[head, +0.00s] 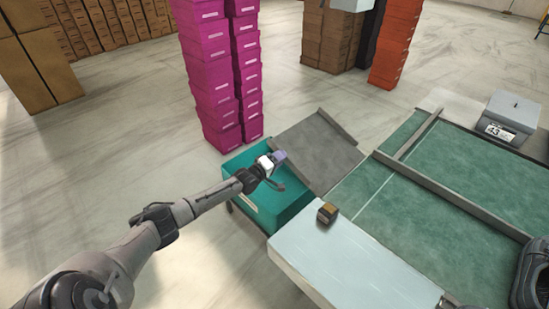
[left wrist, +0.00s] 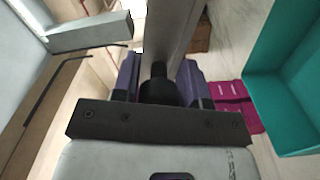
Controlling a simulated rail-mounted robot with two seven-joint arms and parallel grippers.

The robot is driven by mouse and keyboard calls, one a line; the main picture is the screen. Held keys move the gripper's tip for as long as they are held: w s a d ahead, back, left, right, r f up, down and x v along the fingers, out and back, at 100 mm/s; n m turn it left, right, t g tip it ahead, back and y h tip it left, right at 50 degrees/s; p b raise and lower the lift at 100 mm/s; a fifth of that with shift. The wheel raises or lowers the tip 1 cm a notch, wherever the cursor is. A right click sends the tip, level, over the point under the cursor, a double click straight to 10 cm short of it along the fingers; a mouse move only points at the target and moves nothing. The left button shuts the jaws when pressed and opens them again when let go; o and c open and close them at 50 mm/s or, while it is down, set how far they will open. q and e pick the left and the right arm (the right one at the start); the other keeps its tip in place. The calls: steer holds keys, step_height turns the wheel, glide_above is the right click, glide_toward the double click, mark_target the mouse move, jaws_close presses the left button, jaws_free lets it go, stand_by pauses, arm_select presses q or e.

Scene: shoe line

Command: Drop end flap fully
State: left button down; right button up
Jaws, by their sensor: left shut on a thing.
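The grey end flap (head: 322,148) is a flat panel with raised side rims, sloping beside the green belt in the head view. My left gripper (head: 277,158) is at its near left edge, above the teal crate (head: 262,215). In the left wrist view the purple fingers of my left gripper (left wrist: 159,80) are shut around a dark round grip (left wrist: 158,90). A grey strip, apparently part of the flap, runs up from it. The fingers hide the exact contact. My right gripper is not in view.
The green belt (head: 400,225) has metal rails. Tall magenta box stacks (head: 215,80) stand behind the crate. A grey box (head: 510,112) and a dark shoe (head: 535,275) are at right.

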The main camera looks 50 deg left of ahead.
arm_select(q)
step_height(320, 180, down, 18)
steer(key=n+b, duration=1)
steer(key=b, duration=0.8)
steer(key=shift+d, duration=0.4)
steer(key=shift+r+n, duration=0.1)
steer(key=shift+n, duration=0.2)
steer(key=c, duration=0.8)
jaws_free()
steer(key=shift+d, duration=0.1)
steer(key=shift+o, duration=0.2)
